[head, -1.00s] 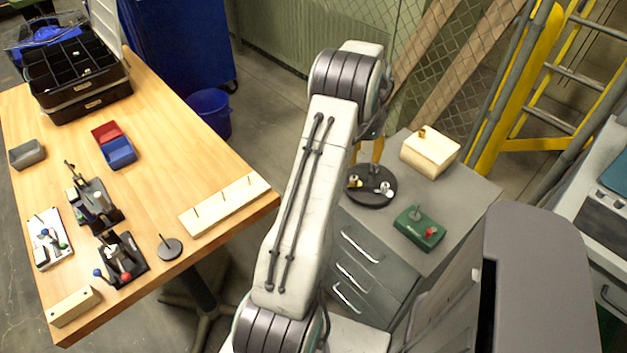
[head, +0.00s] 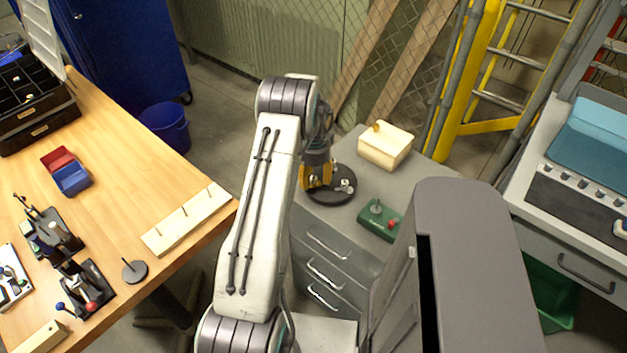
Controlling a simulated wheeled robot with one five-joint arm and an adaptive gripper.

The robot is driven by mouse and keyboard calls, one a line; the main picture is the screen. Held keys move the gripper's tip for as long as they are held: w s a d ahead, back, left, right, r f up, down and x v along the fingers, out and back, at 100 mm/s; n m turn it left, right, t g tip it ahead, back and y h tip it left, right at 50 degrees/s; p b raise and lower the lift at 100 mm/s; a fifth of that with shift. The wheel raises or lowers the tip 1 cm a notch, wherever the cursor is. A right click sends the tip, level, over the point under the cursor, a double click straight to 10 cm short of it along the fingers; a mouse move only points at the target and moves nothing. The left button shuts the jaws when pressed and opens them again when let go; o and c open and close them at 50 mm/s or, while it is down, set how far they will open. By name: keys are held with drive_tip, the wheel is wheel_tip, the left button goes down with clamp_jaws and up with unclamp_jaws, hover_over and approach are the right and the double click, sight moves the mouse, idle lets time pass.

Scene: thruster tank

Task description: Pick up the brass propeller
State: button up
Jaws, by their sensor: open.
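My gripper (head: 316,181), orange and dark, points down over the left part of a round black tray (head: 330,199) on the grey drawer cabinet. It hides that part of the tray. Its fingers are small and partly merged with the dark tray, and I see nothing held. A small silvery part (head: 346,186) shows on the tray just right of the gripper. A small brass-coloured piece (head: 378,126) sits on top of a pale wooden block (head: 386,149) behind the tray. I cannot make out a propeller shape in either; anything brass under the gripper is hidden.
A green block (head: 379,220) with a grey peg and a red part stands on the cabinet (head: 322,233), right of the tray. The wooden table (head: 130,180) at left carries a pegged board (head: 186,220), bins and fixtures. A yellow ladder (head: 466,85) stands behind.

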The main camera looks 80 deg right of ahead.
drive_tip(key=shift+f, duration=0.35)
clamp_jaws()
idle(0.3)
